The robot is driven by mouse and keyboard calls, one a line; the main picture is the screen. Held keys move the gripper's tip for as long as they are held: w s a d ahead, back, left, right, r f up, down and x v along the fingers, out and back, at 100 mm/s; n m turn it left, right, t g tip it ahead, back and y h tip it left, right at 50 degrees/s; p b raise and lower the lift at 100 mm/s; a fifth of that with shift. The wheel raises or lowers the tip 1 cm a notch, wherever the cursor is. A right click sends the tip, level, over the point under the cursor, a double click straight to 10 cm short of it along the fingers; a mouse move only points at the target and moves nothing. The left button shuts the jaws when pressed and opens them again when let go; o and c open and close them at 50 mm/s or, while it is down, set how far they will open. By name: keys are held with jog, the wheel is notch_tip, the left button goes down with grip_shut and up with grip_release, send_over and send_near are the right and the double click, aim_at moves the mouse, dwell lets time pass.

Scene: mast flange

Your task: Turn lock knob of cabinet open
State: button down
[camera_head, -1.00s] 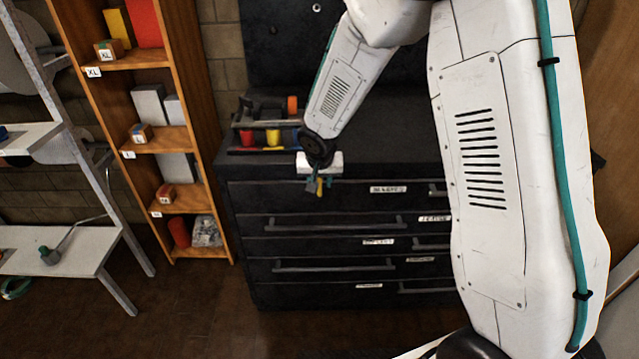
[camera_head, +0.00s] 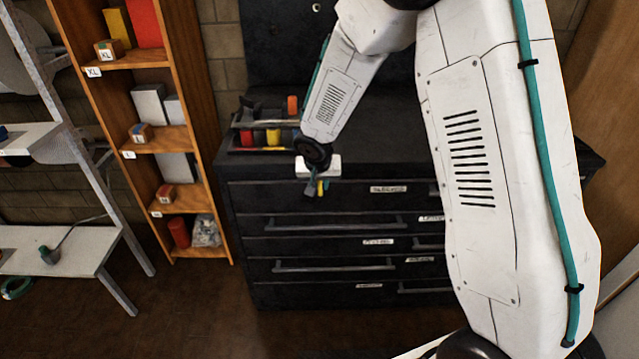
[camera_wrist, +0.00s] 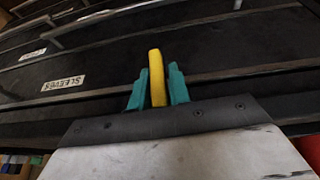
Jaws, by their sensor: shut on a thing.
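The black drawer cabinet (camera_head: 300,292) stands against the back wall with its drawers closed. A yellow knob (camera_wrist: 157,78) shows between the two teal fingers of my gripper (camera_wrist: 158,88) in the wrist view. The fingers are shut on it from both sides, and its tip sticks out past them. In the head view my gripper (camera_head: 318,188) is at the top left of the cabinet front, with a bit of yellow showing between its fingers. The knob's base is hidden behind the gripper body.
A tool tray (camera_head: 262,150) with red and yellow things lies on the cabinet top. A wooden shelf (camera_head: 200,187) with boxes stands close on the left. A grey bench (camera_head: 75,248) is farther left. Long bar handles (camera_head: 335,225) stick out from the drawers.

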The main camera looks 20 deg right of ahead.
jog(key=n+g+h, duration=0.1)
jog(key=h, duration=0.3)
jog(key=shift+w+a, duration=0.1)
jog(key=shift+a, duration=0.05)
jog(key=g+h, duration=0.1)
jog(key=h, duration=0.3)
jog(key=shift+n, duration=0.4)
jog(key=n+h, duration=0.1)
jog(key=h, duration=0.3)
jog(key=shift+f+g+h, duration=0.1)
jog(key=shift+g+h, duration=0.2)
jog(key=shift+n+h, duration=0.7)
jog(key=shift+h, duration=0.9)
jog(key=c, duration=1.4)
grip_release()
jog(key=shift+c, duration=0.2)
jog(key=a, duration=0.7)
jog(key=shift+s+a, duration=0.35)
